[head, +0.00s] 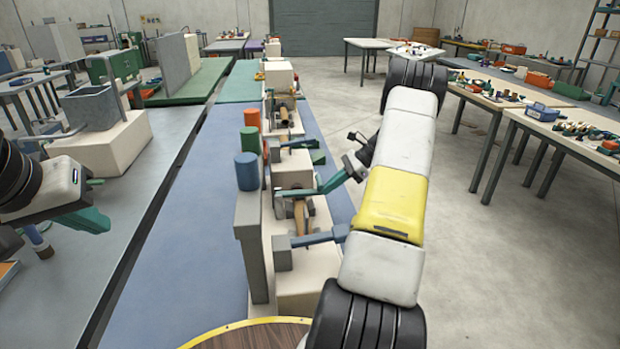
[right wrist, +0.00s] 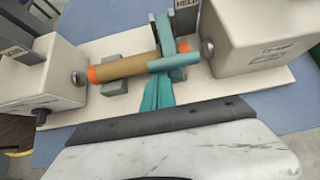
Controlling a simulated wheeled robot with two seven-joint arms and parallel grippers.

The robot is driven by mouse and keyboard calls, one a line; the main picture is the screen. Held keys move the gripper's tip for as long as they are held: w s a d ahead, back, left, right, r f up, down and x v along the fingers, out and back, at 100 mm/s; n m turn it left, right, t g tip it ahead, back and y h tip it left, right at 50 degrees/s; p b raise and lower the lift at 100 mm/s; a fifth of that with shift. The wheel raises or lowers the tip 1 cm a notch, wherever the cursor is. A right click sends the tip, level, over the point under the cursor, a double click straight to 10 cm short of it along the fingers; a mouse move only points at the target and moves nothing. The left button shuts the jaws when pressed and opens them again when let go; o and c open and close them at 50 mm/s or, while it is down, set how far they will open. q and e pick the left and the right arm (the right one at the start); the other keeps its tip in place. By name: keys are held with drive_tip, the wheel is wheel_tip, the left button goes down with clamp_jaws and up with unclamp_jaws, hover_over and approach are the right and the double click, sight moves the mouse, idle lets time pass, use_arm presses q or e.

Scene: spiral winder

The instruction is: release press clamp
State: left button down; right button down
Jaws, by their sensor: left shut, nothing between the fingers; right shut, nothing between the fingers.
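The winder (head: 292,215) stands on the blue bench top in the head view. In the right wrist view a brown tube (right wrist: 128,66) with orange ends lies between two pale blocks. A teal rounded bar (right wrist: 174,62), seemingly part of the press clamp, crosses the tube's right part. A label (right wrist: 187,3), seemingly reading HELD, is cut off above it. My right gripper (head: 296,192) is shut and empty, its teal fingers reaching over the winder. In the right wrist view its fingers (right wrist: 158,92) are just below the bar; contact is unclear. My left gripper (head: 98,219) is shut and empty, far left.
A grey bin (head: 92,106) on a pale block stands on the left bench. The blue bench top (head: 200,250) is clear left of the winder.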

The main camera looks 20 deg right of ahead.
drive_tip(key=shift+r, duration=0.1)
drive_tip(key=w+a+r+g+h, duration=0.3)
drive_tip(key=a+r+h, duration=0.9)
drive_tip(key=a+r, duration=0.1)
drive_tip(key=shift+w+a, duration=0.3)
drive_tip(key=shift+a, duration=0.1)
idle(0.4)
idle(0.4)
